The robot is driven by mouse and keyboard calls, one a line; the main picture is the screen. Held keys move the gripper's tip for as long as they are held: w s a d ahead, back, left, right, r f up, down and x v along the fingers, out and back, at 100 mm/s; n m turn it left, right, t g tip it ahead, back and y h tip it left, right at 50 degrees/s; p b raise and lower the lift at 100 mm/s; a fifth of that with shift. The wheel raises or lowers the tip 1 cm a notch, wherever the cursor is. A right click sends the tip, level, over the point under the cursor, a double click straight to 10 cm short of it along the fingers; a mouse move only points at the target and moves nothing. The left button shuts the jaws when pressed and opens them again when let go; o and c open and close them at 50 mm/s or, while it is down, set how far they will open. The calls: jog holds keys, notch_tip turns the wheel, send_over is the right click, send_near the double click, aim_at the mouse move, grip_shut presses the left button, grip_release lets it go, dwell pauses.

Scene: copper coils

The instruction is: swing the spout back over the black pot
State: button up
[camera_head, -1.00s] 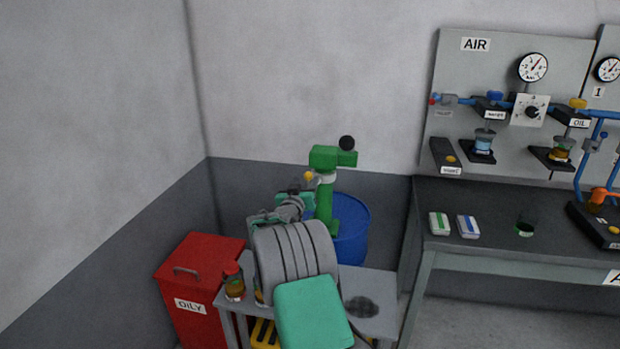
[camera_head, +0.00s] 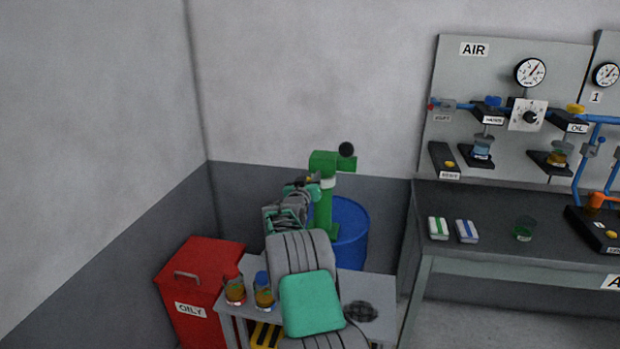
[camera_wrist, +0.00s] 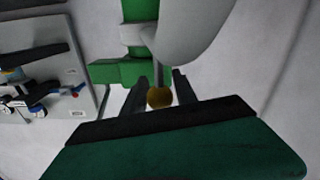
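The green pump (camera_head: 325,203) stands on the blue drum, with a black ball on its side arm. In the wrist view, a grey curved pipe, which looks like the spout (camera_wrist: 192,40), comes down close ahead beside the green post. A yellow-brown knob (camera_wrist: 159,98) is between the two dark fingers of my gripper (camera_wrist: 160,88). The fingers look open around the knob, with narrow gaps at its sides. In the head view my gripper (camera_head: 313,182) is at the pump's left side and hides most of the spout. I cannot make out a black pot.
The blue drum (camera_head: 350,232) stands behind a grey trolley (camera_head: 385,288) bearing two jars (camera_head: 234,290) and a dark round item (camera_head: 361,311). A red OILY bin (camera_head: 200,262) is at the left. A workbench (camera_head: 470,200) is at the right.

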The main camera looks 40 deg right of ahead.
grip_shut()
dwell(1.0)
